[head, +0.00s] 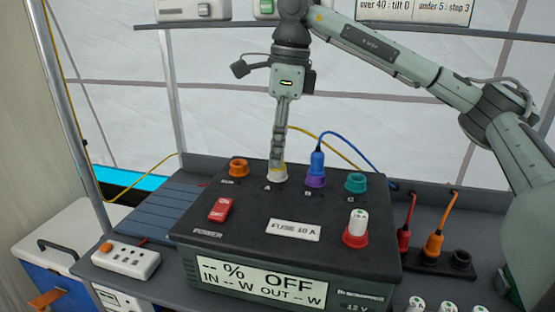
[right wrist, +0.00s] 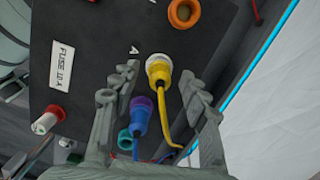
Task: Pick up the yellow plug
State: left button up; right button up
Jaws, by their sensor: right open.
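The yellow plug (right wrist: 161,84) sits in the white socket marked A on the dark power box (head: 330,200). Its yellow cable runs toward the bottom of the right wrist view. In the head view my right gripper (head: 279,163) points down over socket A (head: 277,178) and hides most of the plug. In the right wrist view my right gripper (right wrist: 158,76) is open, with one finger on each side of the plug and a visible gap to each. The blue plug (head: 317,163) stands in the purple socket B beside it. My left gripper is not in view.
The orange socket (head: 238,168) and empty teal socket C (head: 355,183) flank A and B. Orange and red plugs stand at right (head: 433,243). A shelf (head: 210,24) is above.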

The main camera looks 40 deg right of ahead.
grip_shut()
jog(key=shift+r, duration=0.1)
